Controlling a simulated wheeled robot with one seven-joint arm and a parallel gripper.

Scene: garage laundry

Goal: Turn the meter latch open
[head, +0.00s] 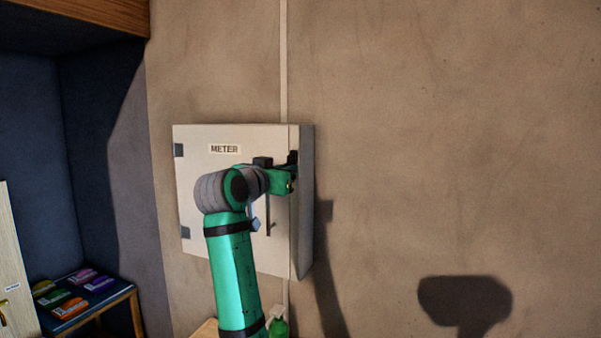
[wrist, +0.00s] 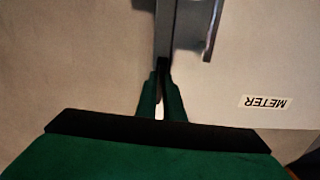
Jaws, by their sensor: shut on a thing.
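The white meter box (head: 205,205) is on the wall in the head view, with a METER label (head: 224,149) on its door, which looks closed. In the wrist view the label (wrist: 265,103) appears upside down. My gripper (wrist: 162,80) is at the door face, its two green fingers close together on the dark latch handle (wrist: 164,42). A grey metal piece (wrist: 197,28) stands beside the handle. In the head view my arm covers much of the latch and the fingertips; I cannot tell the latch's exact angle.
A low table (head: 115,300) with several coloured packets stands at the lower left, near a pale panel (head: 15,270). The wall to the right is bare apart from shadows.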

